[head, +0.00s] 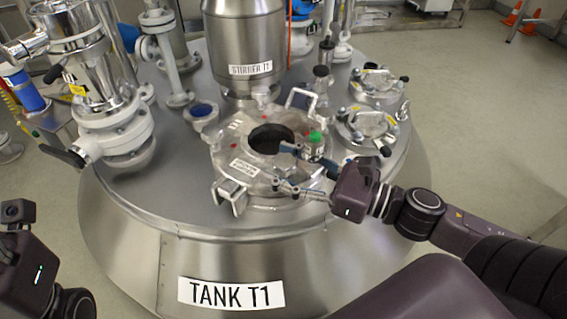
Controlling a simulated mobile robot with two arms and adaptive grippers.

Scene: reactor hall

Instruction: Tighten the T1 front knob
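The tank T1 (125,205) is a wide steel vessel with a "TANK T1" label (231,293) on its front. On its top is a round port (228,155) with a dark opening, a small label and red marks on its rim. A metal bracket (232,197) sits at the port's front left. A small green-topped piece (315,137) stands at its right. I cannot tell which part is the front knob. My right gripper (282,168) is open over the port's front right, its fingers apart, with nothing seen between them but the rim. My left gripper (28,272) is at the lower left edge; its fingers are hidden.
The stirrer housing (245,40) rises behind the port. A valve assembly (110,110) with dark handles stands at the left. Two round lids (367,125) with clamps are at the right. A black-topped knob (320,72) stands behind the port. Open floor lies to the right.

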